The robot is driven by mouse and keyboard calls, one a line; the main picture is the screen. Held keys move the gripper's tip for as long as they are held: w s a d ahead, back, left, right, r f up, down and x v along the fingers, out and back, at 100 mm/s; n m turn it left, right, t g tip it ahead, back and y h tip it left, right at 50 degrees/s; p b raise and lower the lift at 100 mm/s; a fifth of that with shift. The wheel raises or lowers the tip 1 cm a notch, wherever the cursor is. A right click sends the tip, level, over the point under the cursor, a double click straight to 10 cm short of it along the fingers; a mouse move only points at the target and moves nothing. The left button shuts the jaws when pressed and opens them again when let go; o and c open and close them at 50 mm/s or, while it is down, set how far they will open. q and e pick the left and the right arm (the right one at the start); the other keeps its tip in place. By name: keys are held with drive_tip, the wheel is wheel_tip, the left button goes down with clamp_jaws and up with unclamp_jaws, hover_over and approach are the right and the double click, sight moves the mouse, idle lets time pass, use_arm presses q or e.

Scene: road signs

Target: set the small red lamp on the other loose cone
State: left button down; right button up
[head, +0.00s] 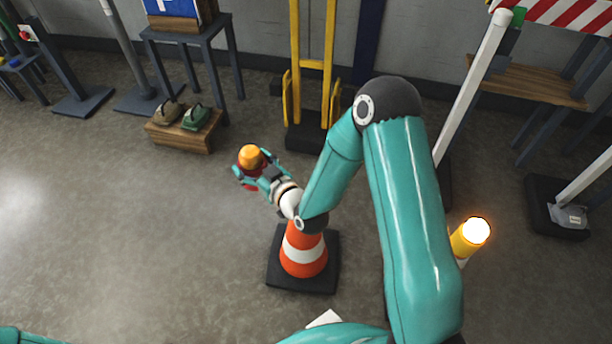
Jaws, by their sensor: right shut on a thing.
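My right gripper (252,171) is shut on a small lamp (250,157) with an orange top and dark red sides. It holds the lamp in the air, up and left of an orange-and-white cone (304,262). The cone stands upright on a black square base on the floor, its top partly hidden by my right wrist. A yellow lamp (468,238) with a glowing top shows right of my right arm; what it stands on is mostly hidden. My left gripper is out of view.
A yellow upright frame (328,80) is behind the cone. A white post (470,85) and a wooden bench (530,82) are at the right. The left floor is clear.

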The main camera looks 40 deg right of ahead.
drive_tip(key=s+d+f+n+g+y+b, duration=0.1)
drive_tip(key=s+d+f+n+y+b, duration=0.15)
drive_tip(key=s+d, duration=0.2)
drive_tip(key=s+d+f+n+g+y+b, duration=0.1)
drive_tip(key=s+d+f+n+y+b, duration=0.1)
drive_tip(key=s+d+y+b, duration=0.3)
drive_tip(key=shift+h, duration=0.55)
drive_tip(key=shift+w+d+f+b, duration=0.1)
drive_tip(key=shift+w+f+b, duration=0.25)
drive_tip(key=shift+f+b, duration=0.65)
drive_tip(key=shift+w+d+f+b, duration=0.1)
drive_tip(key=shift+w+f+b, duration=0.3)
drive_tip(key=shift+f, duration=1.1)
drive_tip(key=shift+w+d+f+b, duration=0.1)
drive_tip(key=shift+w+f+b, duration=0.25)
drive_tip(key=shift+f+b, duration=0.65)
drive_tip(key=shift+f+p, duration=0.2)
drive_tip(key=shift+p, duration=0.1)
drive_tip(key=shift+s+f, duration=0.1)
drive_tip(key=shift+f, duration=0.15)
drive_tip(key=o, duration=1.4)
drive_tip(key=v, duration=1.2)
